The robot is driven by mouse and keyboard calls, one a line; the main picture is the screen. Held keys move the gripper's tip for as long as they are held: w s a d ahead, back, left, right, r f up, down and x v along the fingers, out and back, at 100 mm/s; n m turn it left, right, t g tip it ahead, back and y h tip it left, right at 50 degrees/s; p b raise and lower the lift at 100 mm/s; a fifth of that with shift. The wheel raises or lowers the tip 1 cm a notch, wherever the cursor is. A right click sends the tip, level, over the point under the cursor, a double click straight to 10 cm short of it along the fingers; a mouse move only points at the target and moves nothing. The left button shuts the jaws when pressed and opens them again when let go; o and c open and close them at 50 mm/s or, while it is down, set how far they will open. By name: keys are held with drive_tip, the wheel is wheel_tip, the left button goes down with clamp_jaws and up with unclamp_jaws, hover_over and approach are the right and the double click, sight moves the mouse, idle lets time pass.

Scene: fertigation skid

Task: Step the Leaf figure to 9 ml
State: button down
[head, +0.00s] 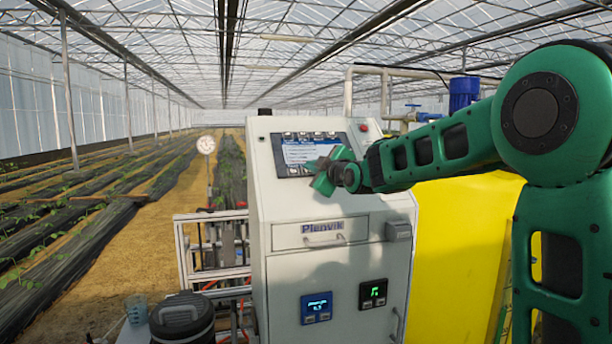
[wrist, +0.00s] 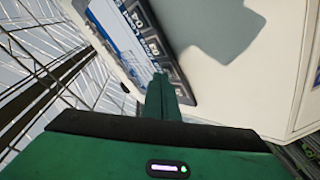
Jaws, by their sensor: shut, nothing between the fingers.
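A white cabinet labelled Plenvik (head: 290,200) carries a dark-framed screen panel (head: 271,152) on its sloped upper face. The screen shows a blue header and pale lines of text, too small to read. Rows of buttons run along the panel's edges. My gripper (head: 322,183) is shut and empty at the panel's lower right. In the wrist view the closed green fingertips (wrist: 160,82) lie over the panel's button edge (wrist: 180,85); I cannot tell whether they touch it. My arm and gripper hide the panel's right part. I cannot make out the Leaf figure.
A red button (head: 363,128) sits right of the panel. Below are a drawer handle (head: 323,239), a blue meter (head: 317,308) and a black meter (head: 373,293). A yellow tank (head: 450,260) stands right. A dark-lidded bucket (head: 182,318) is front left.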

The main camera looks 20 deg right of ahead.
drive_tip(key=shift+w+f, duration=0.1)
idle(0.6)
drive_tip(key=shift+s+r, duration=0.5)
drive_tip(key=shift+r, duration=0.05)
drive_tip(key=s+r, duration=0.1)
drive_tip(key=r, duration=0.1)
drive_tip(key=s+r, duration=0.1)
drive_tip(key=s, duration=0.1)
drive_tip(key=shift+s+r, duration=0.15)
drive_tip(key=shift+r, duration=0.2)
idle(3.3)
